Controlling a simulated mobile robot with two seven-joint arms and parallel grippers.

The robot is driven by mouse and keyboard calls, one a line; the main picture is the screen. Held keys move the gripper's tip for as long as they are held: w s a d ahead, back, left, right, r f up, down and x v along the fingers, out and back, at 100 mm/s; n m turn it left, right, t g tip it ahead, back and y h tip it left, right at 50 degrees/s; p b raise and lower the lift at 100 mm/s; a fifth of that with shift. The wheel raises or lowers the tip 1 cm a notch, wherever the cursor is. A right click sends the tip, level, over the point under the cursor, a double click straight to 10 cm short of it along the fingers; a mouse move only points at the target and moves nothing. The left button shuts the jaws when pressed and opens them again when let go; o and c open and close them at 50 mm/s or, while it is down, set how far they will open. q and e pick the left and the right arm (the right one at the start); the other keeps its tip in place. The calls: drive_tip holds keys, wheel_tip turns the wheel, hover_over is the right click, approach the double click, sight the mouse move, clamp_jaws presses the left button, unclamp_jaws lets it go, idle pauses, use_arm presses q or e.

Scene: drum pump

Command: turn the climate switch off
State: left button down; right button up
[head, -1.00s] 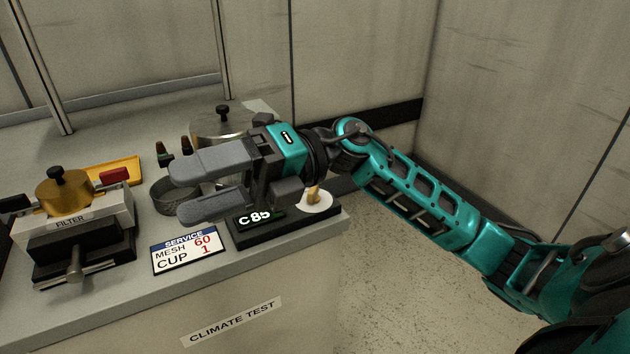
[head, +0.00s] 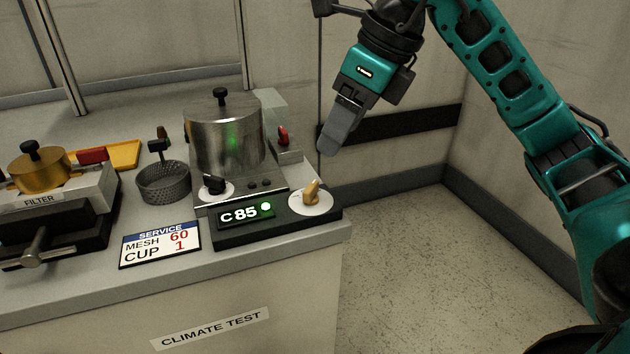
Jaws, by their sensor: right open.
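The climate unit (head: 278,228) sits at the front right corner of the bench. Its display (head: 240,214) reads "C 85", and a green lamp (head: 266,207) beside it is lit. A tan switch knob (head: 311,193) stands on a white round dial (head: 318,206) at the unit's right end. A black knob (head: 214,184) on a second white dial is further left. My right gripper (head: 328,150) is open and empty, pointing down above and behind the tan knob, apart from it. One finger hides most of the other. My left gripper is not in view.
A metal pot with lid (head: 224,135) stands behind the unit, with a red-handled part (head: 283,136) at its right. A mesh cup (head: 163,183), a service card (head: 160,245) and a filter block (head: 50,205) are to the left. Open floor lies right of the bench.

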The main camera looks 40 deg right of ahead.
sight(311, 186)
drive_tip(key=b+x, duration=0.2)
drive_tip(key=x, duration=0.8)
drive_tip(key=shift+w+a+f+b, duration=0.2)
drive_tip(key=shift+f+b, duration=0.1)
drive_tip(key=shift+f, duration=0.15)
drive_tip(key=shift+c, duration=0.4)
drive_tip(key=c, duration=1)
